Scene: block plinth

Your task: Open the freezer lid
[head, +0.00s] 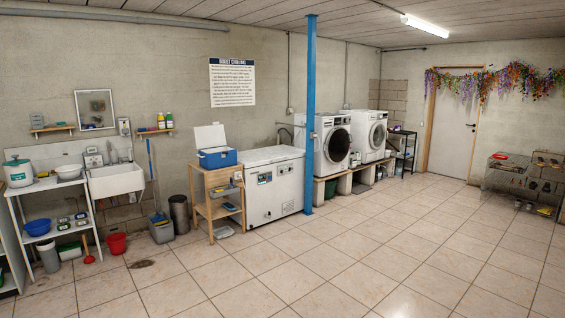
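A white chest freezer (275,196) stands against the back wall, left of the middle of the head view. Its white lid (270,155) lies flat and looks shut. A small control panel (265,178) is on its front face at the upper left. A blue post (310,120) covers part of its right end. Neither of my grippers shows in this view.
A wooden shelf stand (208,200) with a blue cool box (217,158), its lid up, adjoins the freezer's left side. Two washing machines (333,145) stand on blocks to the right. A sink (117,180) is at the left. The tiled floor (340,255) in front is clear.

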